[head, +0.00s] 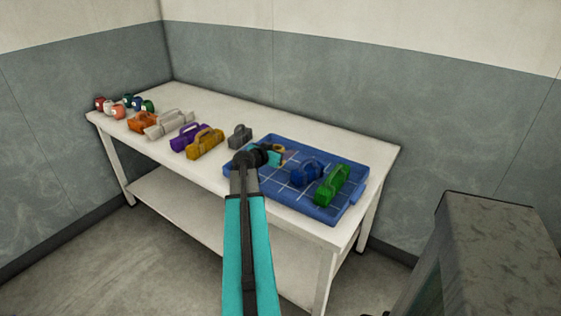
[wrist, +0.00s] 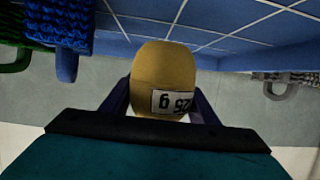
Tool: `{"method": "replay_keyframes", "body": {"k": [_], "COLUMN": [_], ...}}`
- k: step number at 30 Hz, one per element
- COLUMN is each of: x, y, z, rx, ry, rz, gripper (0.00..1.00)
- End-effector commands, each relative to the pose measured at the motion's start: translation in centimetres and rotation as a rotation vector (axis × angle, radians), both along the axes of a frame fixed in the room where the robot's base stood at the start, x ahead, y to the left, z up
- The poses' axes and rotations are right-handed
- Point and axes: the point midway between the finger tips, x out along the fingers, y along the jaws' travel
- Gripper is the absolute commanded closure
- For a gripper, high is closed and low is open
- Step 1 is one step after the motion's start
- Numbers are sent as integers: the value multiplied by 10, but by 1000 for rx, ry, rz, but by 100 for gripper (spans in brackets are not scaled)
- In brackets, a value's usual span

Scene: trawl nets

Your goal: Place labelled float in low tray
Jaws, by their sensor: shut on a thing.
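My gripper (head: 272,156) is shut on a yellow float (wrist: 165,68), with a dark finger on each side of it in the wrist view. The float has a white label with dark characters, which appears upside down there. In the head view the float (head: 278,148) is small and partly hidden by my gripper. It is at the left part of the low blue tray (head: 312,147), which has a pale grid on its floor. The tray fills the top of the wrist view (wrist: 185,14). I cannot tell whether the float touches the tray.
A blue handled bundle (head: 308,172) and a green one (head: 332,185) occupy the tray's right part. Grey (head: 240,135), mustard (head: 205,144), purple (head: 188,137), white (head: 168,125) and orange (head: 142,122) bundles line the white table (head: 215,108). Several coloured round floats (head: 118,112) stand far left.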

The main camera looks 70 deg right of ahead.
Motion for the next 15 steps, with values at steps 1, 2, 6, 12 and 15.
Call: {"method": "replay_keyframes", "body": {"k": [1,2,6,12,15], "x": [0,0,0,0,0], "y": [0,0,0,0,0], "z": [0,0,-4,-25,-34], "rx": [0,0,0,1,1], "ry": [0,0,1,1,1], "rz": [0,0,0,0,0], "gripper": [69,69,69,69,69]}}
